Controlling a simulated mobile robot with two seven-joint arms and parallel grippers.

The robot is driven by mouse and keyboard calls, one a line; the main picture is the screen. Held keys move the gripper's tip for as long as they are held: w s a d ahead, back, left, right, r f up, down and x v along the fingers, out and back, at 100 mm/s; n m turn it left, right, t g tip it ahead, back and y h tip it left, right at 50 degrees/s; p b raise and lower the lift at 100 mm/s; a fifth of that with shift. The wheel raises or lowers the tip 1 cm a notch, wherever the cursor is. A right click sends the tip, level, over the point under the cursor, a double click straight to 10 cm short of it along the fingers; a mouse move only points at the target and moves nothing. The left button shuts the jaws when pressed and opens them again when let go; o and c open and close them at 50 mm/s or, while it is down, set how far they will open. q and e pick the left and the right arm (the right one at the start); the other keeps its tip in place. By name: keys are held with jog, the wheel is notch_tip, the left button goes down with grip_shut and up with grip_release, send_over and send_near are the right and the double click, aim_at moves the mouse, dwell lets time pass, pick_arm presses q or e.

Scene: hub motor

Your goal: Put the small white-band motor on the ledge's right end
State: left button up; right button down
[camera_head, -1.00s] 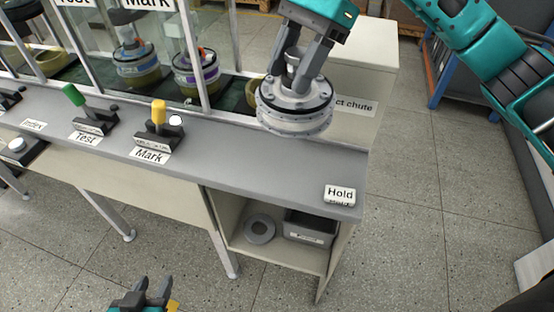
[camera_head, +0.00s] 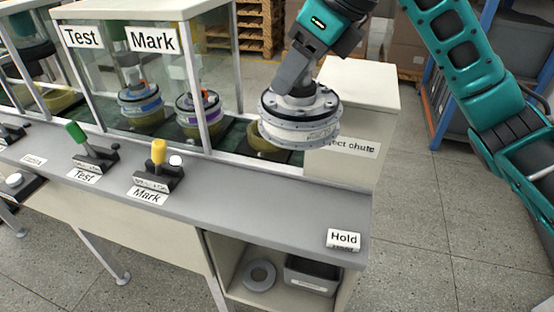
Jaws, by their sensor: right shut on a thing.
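My right gripper (camera_head: 298,85) is shut on the shaft of a small motor with a white band (camera_head: 300,132). It holds the motor upright, over the back edge of the grey ledge (camera_head: 255,190) towards its right end, in front of the reject chute box. The motor looks clear of the ledge, though its exact height is hard to tell. The ledge's right end carries a "Hold" sign (camera_head: 343,238) near its front corner and is otherwise bare. My left gripper is out of view.
Green (camera_head: 76,132) and yellow (camera_head: 158,152) levers stand on the ledge at left. Behind glass, motors with a blue-violet band (camera_head: 141,104) and a purple band (camera_head: 198,112) sit in the Test and Mark stations. The reject chute box (camera_head: 358,105) stands behind the ledge's right end.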

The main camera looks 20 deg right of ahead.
pick_arm(q)
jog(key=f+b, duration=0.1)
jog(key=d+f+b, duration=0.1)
jog(key=b, duration=0.1)
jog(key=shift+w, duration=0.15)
pick_arm(e)
notch_tip(320, 180, down, 20)
jog(key=shift+r, duration=0.2)
jog(key=shift+f+b, duration=0.2)
jog(key=shift+b, duration=0.15)
jog(key=shift+c, duration=2.4)
grip_release()
jog(key=shift+f, duration=0.1)
